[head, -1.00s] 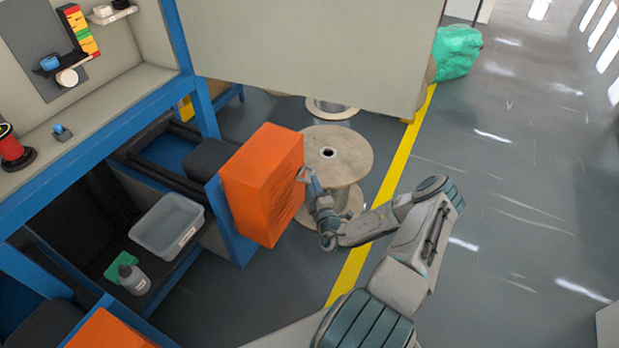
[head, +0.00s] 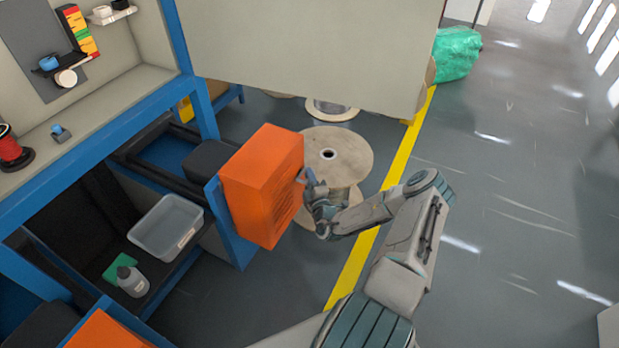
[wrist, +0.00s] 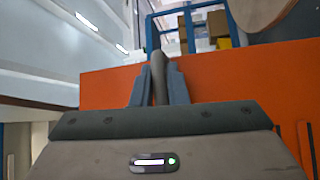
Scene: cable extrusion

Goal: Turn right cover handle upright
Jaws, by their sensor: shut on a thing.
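The right cover is an orange box-shaped cover (head: 262,185) on the blue frame in the middle of the head view. It fills much of the wrist view as an orange face (wrist: 235,95). My gripper (head: 306,180) is at the cover's right-hand face. In the wrist view my gripper (wrist: 160,88) is shut on a grey handle (wrist: 159,62), which stands up between the two fingers. The handle's lower part is hidden behind my gripper. In the head view the handle is too small and covered to read its exact angle.
A wooden cable spool (head: 340,150) stands on the floor just behind my gripper. A clear bin (head: 165,228) and a bottle (head: 132,280) are in the frame at left. A second orange cover (head: 105,332) is at the bottom left. The floor at right is open.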

